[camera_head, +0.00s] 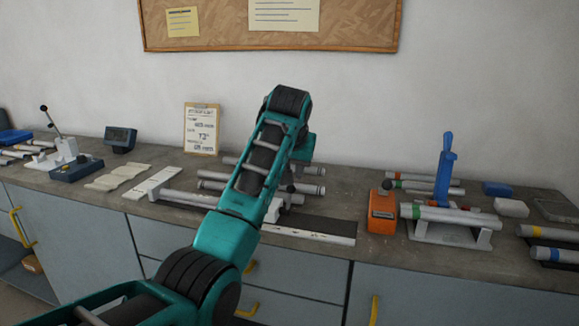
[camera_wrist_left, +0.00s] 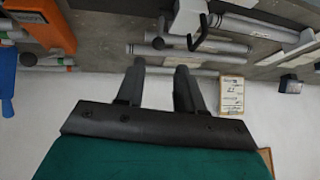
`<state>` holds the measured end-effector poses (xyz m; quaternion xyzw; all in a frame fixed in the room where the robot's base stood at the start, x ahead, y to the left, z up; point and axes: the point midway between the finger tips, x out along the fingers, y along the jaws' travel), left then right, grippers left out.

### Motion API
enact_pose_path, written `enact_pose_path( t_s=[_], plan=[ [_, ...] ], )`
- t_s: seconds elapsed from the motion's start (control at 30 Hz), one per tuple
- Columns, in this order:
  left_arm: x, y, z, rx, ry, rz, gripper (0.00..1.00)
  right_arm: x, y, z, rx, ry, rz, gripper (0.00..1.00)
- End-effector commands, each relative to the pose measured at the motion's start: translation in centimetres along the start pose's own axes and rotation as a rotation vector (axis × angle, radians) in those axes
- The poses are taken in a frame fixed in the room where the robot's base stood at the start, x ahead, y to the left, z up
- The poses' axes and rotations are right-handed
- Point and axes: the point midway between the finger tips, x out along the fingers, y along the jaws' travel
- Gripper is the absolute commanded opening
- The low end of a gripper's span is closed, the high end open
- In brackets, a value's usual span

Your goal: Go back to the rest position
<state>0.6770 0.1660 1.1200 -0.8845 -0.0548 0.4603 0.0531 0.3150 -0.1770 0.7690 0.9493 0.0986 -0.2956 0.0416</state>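My left arm reaches in from the lower left in the head view and rises over the middle of the bench. Its gripper is hidden behind the arm there. In the left wrist view, the left gripper (camera_wrist_left: 160,66) has two dark fingers standing apart with nothing between them. Grey tubes (camera_wrist_left: 190,48) lie on the bench past the fingertips; whether they touch cannot be told. In the head view, tubes (camera_head: 311,188) and a long pale rail (camera_head: 310,235) lie around and partly behind the arm. My right gripper is not in view.
An orange box (camera_head: 381,213) and a white stand (camera_head: 450,233) with a tube and blue handle (camera_head: 446,165) are at the right. A clipboard (camera_head: 202,128) leans on the wall. A lever device (camera_head: 62,152) and a dark display (camera_head: 120,138) stand left. Space above the bench is clear.

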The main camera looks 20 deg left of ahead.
Motion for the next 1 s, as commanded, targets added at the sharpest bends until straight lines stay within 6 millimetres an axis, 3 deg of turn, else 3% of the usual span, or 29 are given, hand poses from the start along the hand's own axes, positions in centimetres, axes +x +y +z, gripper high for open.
enact_pose_path(
  t_s=[0.33, 0.47, 0.57, 0.8, 1.0],
  plan=[
    [0.1, 0.0, 0.1, 0.001, 0.0, 0.001, 0.37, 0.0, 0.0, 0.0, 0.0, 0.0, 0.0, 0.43],
    [2.3, 0.1, 1.8, 0.005, 0.005, 0.008, 0.37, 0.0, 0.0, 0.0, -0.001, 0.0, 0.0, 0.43],
    [5.6, 0.2, 4.7, 0.013, 0.024, 0.021, 0.37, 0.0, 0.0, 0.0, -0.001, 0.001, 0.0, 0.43],
    [13.1, 0.6, 14.5, 0.037, 0.099, 0.06, 0.37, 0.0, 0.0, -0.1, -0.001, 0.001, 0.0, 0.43],
    [16.2, 0.9, 23.8, 0.063, 0.162, 0.097, 0.37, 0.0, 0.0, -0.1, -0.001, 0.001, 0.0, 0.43]
  ],
)
